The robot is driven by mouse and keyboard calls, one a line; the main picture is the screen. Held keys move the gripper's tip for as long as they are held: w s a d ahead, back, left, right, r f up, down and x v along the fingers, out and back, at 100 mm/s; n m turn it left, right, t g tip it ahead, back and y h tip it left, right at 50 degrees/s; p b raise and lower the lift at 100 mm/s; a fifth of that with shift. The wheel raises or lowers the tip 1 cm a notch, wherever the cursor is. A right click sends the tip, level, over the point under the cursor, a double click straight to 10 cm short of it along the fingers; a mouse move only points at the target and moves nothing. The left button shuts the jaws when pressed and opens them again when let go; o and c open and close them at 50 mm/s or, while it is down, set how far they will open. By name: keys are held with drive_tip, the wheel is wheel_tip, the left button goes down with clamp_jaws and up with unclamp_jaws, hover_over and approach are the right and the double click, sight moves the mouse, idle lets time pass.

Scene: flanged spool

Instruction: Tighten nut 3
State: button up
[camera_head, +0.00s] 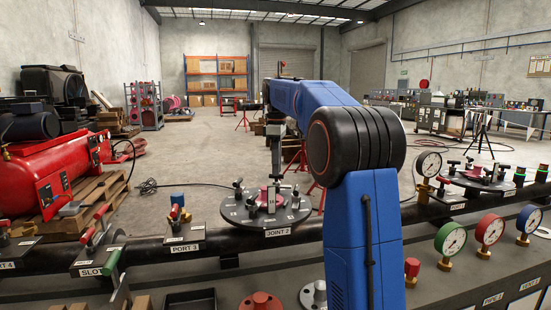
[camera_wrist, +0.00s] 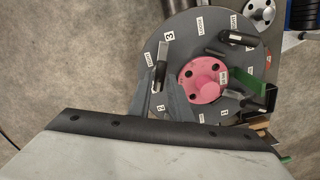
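The dark round flange (camera_wrist: 205,30) fills the upper right of the wrist view, with a pink hub (camera_wrist: 203,76) at its middle. Several black-handled fittings stand around the hub. One fitting (camera_wrist: 162,48) is beside the tag "3" (camera_wrist: 168,37), at the flange's left. My gripper (camera_wrist: 158,86) has its grey fingers at the lower end of this fitting, one on each side. Whether they touch it is unclear. In the head view the flange (camera_head: 240,215) sits behind the label "JOINT 2" (camera_head: 278,232), with my gripper (camera_head: 271,203) low over it. The nut itself is not clear.
In the head view, PORT 3 fittings (camera_head: 177,215) are left of the flange and gauges (camera_head: 450,238) are at right. An empty dark tray (camera_head: 190,301) lies in front.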

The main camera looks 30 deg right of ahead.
wheel_tip(320, 180, down, 4)
drive_tip(key=shift+f, duration=0.2)
drive_tip(key=m, duration=2.2)
drive_tip(key=shift+n, duration=1.1)
drive_tip(key=shift+r, duration=3.55)
